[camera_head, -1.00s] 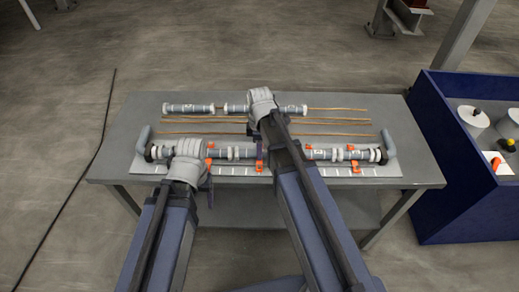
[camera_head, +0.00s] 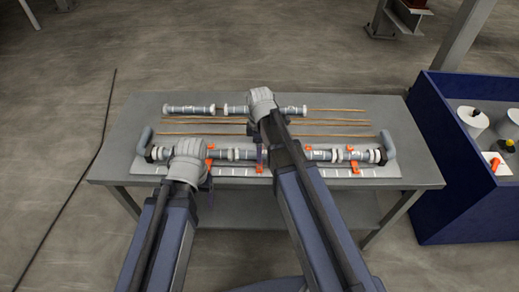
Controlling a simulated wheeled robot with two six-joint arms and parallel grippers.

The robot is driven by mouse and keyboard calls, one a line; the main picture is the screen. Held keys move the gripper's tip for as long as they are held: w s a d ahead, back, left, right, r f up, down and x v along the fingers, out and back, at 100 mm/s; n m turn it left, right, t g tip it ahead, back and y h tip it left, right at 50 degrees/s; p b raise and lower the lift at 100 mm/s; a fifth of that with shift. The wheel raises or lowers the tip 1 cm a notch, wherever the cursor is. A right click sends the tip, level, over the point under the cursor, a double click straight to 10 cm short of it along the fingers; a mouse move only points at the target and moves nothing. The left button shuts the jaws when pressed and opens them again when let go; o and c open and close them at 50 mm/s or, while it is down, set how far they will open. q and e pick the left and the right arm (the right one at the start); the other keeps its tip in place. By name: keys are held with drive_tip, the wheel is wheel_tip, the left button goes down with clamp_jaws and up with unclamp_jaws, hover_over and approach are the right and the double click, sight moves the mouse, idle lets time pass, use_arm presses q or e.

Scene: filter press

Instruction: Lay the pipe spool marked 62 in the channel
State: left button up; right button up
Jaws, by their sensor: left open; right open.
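Grey pipe spools with white end flanges lie in a row along the channel (camera_head: 225,170) at the front of the table; one shows right of my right arm (camera_head: 320,155). Another spool (camera_head: 188,109) lies at the back left of the table, and one more (camera_head: 293,110) lies partly behind my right arm. The mark 62 is too small to read on any spool. My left gripper (camera_head: 207,183) is open over the front row's left part, mostly hidden by its wrist.
Orange clamps (camera_head: 351,151) stand along the channel. Curved grey end pieces (camera_head: 389,144) bound the row. Thin copper-coloured rods (camera_head: 190,134) lie across the table behind it. A blue bin (camera_head: 432,130) with several objects stands at the right.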

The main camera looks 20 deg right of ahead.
wheel_tip(320, 180, up, 7)
drive_tip(key=p, duration=0.7)
drive_tip(key=shift+r, duration=0.2)
drive_tip(key=shift+f, duration=0.1)
drive_tip(key=s+a+m+h, duration=0.1)
drive_tip(key=s+a+m, duration=0.9)
drive_tip(key=s, duration=0.4)
drive_tip(key=shift+s+a+m, duration=0.15)
drive_tip(key=shift+a+m, duration=0.1)
drive_tip(key=shift+m, duration=0.25)
